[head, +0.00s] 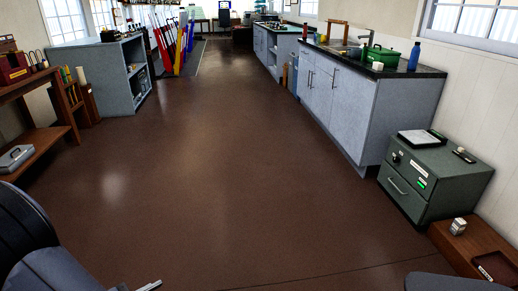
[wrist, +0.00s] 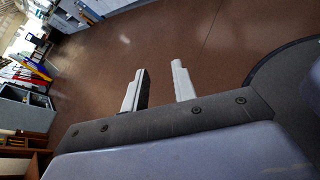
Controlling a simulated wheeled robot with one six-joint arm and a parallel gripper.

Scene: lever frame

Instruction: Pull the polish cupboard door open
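A blue-grey counter unit (head: 380,110) with a dark top stands along the right wall in the head view. Its front has several shut doors (head: 318,92) with upright bar handles. No label shows which one is the polish cupboard, so I cannot tell it apart. My gripper (wrist: 158,68) is open and empty in the wrist view, its two pale fingers apart above bare brown floor. Only a fingertip (head: 148,286) shows at the bottom edge of the head view. It is far from the counter doors and touches nothing.
A dark green drawer cabinet (head: 425,190) and a low wooden stand (head: 480,240) are at the right. A wooden bench (head: 35,135) and grey shelf unit (head: 105,80) are at the left. Coloured levers (head: 165,45) stand farther back. The middle floor (head: 220,140) is clear.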

